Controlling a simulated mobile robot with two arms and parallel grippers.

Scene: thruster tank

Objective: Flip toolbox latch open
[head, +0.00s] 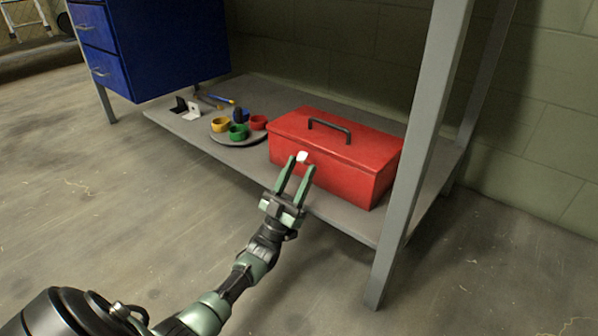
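The red toolbox (347,158) sits on the low grey shelf with its lid down and a black handle (330,127) on top. A small whitish latch (302,157) shows on its front face, near the lid's edge. My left gripper (297,169) is in front of the toolbox, its two green fingers apart and pointing at the latch. The fingertips overlap the lower edge of the latch in the picture; I cannot tell whether they touch it. My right gripper is not in view.
A round grey tray (243,140) with yellow, green and red rings stands left of the toolbox on the shelf (178,123). Tools (214,99) lie behind it. A grey table leg (416,150) rises right of the toolbox. Blue drawers (150,45) hang upper left. The floor in front is clear.

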